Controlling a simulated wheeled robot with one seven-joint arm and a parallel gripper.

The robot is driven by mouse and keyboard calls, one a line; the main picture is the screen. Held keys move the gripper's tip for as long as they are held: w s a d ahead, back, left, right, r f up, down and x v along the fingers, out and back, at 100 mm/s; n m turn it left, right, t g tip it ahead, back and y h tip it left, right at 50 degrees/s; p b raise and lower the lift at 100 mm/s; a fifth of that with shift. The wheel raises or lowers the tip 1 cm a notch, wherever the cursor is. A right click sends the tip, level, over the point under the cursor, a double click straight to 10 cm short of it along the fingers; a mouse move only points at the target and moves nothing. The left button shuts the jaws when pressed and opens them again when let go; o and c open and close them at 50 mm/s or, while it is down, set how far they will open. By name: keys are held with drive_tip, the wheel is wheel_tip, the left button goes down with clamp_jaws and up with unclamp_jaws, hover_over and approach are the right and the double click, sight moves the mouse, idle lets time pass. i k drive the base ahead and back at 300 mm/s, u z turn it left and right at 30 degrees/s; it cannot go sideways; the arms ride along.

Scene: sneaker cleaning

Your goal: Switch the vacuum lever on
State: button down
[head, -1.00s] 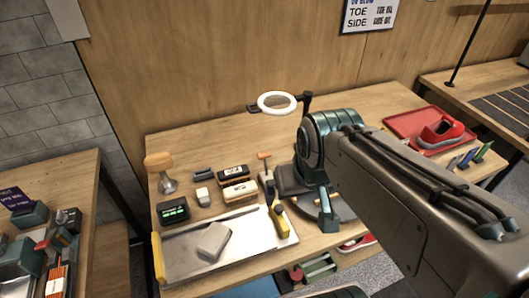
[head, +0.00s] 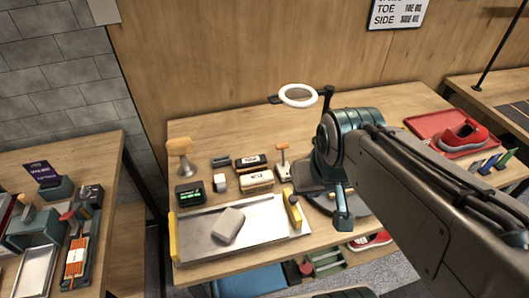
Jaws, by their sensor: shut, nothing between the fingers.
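A teal paddle-shaped lever (head: 343,203) stands at the near side of a dark round base (head: 357,208) on the workbench; it looks like the vacuum lever. The angle of the lever is hard to judge. My grey forearm comes in from the lower right and crosses over the right of the bench. It ends in a ribbed teal joint above the base and covers part of it. My gripper's fingers cannot be made out; they are hidden behind my own arm, so contact with the lever cannot be seen.
A metal tray (head: 262,240) with yellow ends holds a grey block (head: 228,224). A ring lamp (head: 298,95) rises beside my arm. A red tray (head: 422,126) holds a red sneaker (head: 464,137).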

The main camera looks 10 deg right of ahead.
sight(282, 147)
drive_tip(key=k, duration=0.45)
drive_tip(key=z, duration=0.65)
drive_tip(key=i, duration=0.8)
drive_tip(key=u, duration=1.45)
